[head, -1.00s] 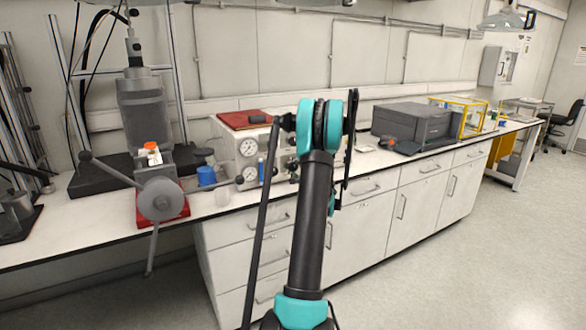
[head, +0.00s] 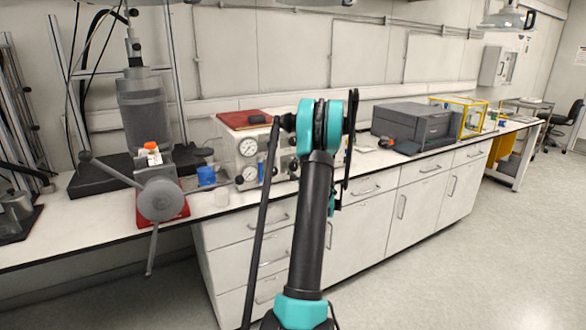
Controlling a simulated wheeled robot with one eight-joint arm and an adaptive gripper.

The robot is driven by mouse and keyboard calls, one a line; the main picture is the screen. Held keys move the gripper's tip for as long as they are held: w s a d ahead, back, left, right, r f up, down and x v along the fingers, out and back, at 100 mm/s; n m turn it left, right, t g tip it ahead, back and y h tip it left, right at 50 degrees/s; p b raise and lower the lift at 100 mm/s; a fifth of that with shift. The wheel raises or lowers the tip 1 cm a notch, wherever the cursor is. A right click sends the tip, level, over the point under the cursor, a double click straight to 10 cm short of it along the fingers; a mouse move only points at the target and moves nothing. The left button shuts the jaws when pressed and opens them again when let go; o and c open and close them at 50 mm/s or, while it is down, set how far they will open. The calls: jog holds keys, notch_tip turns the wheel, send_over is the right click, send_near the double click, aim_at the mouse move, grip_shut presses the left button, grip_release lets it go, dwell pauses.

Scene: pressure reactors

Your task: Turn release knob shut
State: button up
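A control box (head: 232,146) with round white gauges (head: 248,147) on its front stands on the bench, partly behind my arm. Small knobs (head: 293,166) show on its front close to my arm. I cannot tell which of them is the release knob or how it is turned. My arm rises in front of the box, and its upper links cover the right part of the front panel. My gripper cannot be made out; it is hidden behind my arm or out of sight.
A red-based press with a grey round hub and long handles (head: 160,200) stands left of the box. A blue-capped container (head: 206,176) stands between them. A dark grey printer-like machine (head: 412,125) and a yellow frame (head: 462,115) are farther right. The floor at right is clear.

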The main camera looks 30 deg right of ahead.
jog(key=o, duration=0.3)
jog(key=s, duration=1.2)
dwell(0.3)
